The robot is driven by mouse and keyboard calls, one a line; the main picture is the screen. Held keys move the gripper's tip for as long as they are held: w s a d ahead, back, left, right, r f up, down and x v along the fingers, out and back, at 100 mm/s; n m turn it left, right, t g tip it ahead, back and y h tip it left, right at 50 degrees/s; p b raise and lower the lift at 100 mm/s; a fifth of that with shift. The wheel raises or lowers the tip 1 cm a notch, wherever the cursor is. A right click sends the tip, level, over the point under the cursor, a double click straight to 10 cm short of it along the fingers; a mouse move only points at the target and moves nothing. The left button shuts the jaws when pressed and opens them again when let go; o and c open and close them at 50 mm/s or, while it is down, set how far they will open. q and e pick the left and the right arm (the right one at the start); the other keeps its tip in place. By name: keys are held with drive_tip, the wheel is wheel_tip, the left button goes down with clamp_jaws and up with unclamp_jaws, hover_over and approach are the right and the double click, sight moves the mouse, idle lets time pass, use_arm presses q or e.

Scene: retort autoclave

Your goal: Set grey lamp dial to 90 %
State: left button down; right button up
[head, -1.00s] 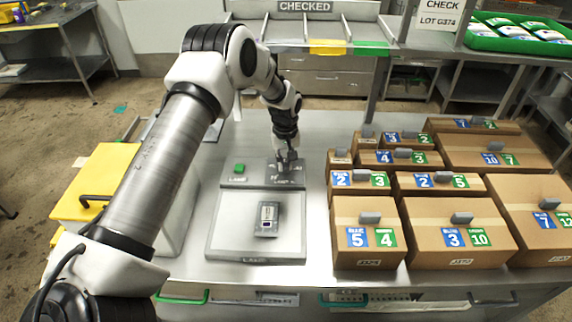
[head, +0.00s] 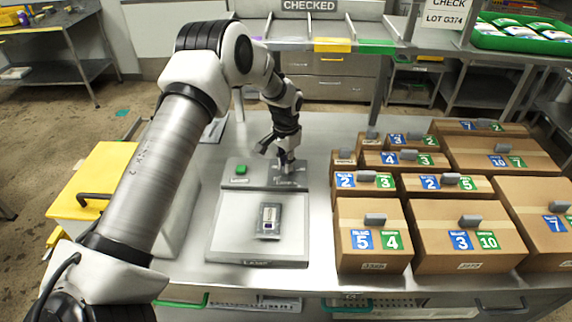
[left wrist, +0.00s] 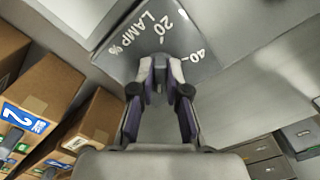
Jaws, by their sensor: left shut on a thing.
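The lamp panel is a grey plate (head: 258,173) at the back of the light table, with a green button (head: 240,169) on its left. My left gripper (head: 287,163) points down at the plate's right part and is shut on the grey lamp dial. The dial is mostly hidden by the fingers in both views. In the left wrist view the gripper (left wrist: 160,72) stands over the plate (left wrist: 130,55), where "LAMP %", "20" and "40" are printed around the fingers. I cannot read the dial's exact setting. My right gripper is not in view.
A light table (head: 225,235) with a small grey device (head: 269,220) on it lies in front of the plate. Several cardboard boxes (head: 372,265) with numbered labels stand close on the right. A yellow-lidded bin (head: 95,180) is on the left.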

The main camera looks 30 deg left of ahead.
use_arm(q)
drive_tip(key=m, duration=0.4)
drive_tip(key=m+b, duration=0.1)
drive_tip(key=m, duration=0.1)
drive_tip(key=shift+a+f, duration=0.1)
drive_tip(key=shift+f, duration=0.15)
idle(0.4)
drive_tip(key=c, duration=1.2)
unclamp_jaws()
drive_tip(key=shift+m, duration=0.3)
drive_tip(key=shift+o, duration=0.2)
drive_tip(key=shift+w, duration=0.2)
drive_tip(key=shift+r, duration=0.1)
wheel_tip(320, 180, up, 12)
